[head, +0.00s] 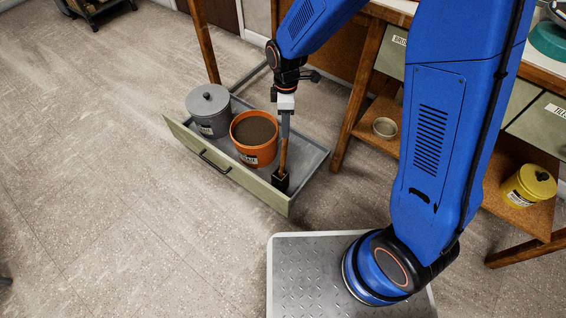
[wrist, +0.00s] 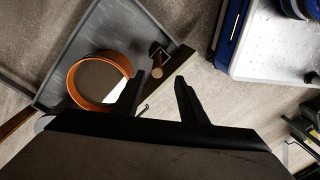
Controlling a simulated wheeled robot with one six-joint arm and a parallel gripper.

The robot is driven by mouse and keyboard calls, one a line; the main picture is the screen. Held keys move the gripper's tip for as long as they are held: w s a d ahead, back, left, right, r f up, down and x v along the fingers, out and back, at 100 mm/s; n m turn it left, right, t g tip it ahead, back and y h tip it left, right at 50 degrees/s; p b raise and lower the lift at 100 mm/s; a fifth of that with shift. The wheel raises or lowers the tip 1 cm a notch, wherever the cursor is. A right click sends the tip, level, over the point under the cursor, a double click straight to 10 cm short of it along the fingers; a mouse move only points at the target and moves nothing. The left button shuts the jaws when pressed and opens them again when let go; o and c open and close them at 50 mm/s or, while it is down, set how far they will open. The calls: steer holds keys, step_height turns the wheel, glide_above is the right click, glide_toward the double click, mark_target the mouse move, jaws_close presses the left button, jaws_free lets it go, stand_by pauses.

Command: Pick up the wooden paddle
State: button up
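The wooden paddle (head: 283,157) stands upright in a small black holder (head: 280,183) at the right front of the pulled-out drawer. In the wrist view its round brown end (wrist: 157,66) shows just past the fingertips, nearer the left finger. My gripper (head: 286,134) points down above the paddle, close to its top. In the wrist view the two dark fingers of my gripper (wrist: 161,77) are spread apart, with nothing seen clamped between them. The lower part of the paddle is hidden in the holder.
The drawer (head: 222,168) also holds an orange bucket (head: 266,157) of dark material, close left of the paddle, and a lidded grey bucket (head: 207,125). A wooden bench with a metal bowl (head: 385,127) and yellow pot (head: 528,190) stands at right.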

mark_target(285, 141)
steer(key=f, duration=0.8)
steer(key=shift+s+f, duration=0.2)
steer(key=shift+s, duration=0.15)
steer(key=shift+a+f, duration=0.1)
steer(key=shift+f, duration=2.55)
jaws_close()
